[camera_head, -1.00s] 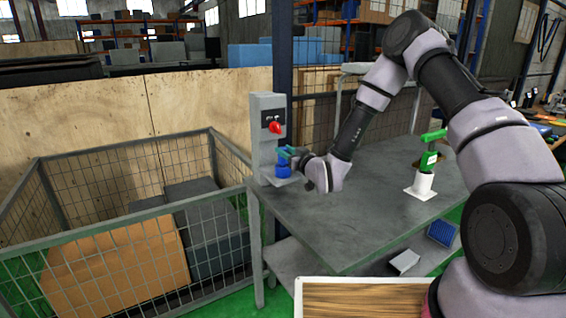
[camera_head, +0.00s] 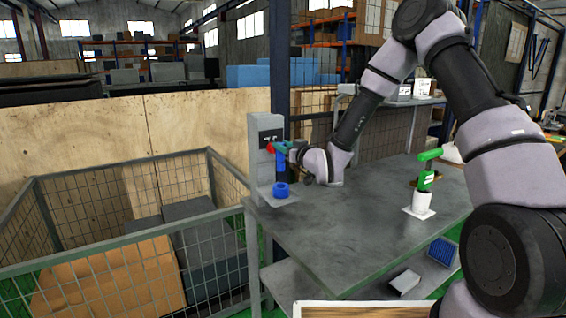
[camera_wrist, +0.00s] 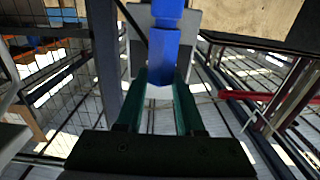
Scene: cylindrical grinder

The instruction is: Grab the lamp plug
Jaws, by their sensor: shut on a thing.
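My gripper (camera_head: 283,148) has teal fingers and is shut on a blue plug (camera_head: 281,161), beside the grey post at the left end of the table. The plug hangs above a blue ring-shaped holder (camera_head: 281,190) and looks clear of it. In the wrist view, the blue plug (camera_wrist: 163,52) sits between the two teal fingers (camera_wrist: 160,82). No label shows which piece is the lamp plug.
The grey post (camera_head: 260,140) carries a red knob (camera_head: 270,148) close to my fingers. The grey table (camera_head: 340,230) is mostly bare between the two holders. A wire-mesh cage (camera_head: 110,215) with boxes stands left of the table. Wooden panels stand behind.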

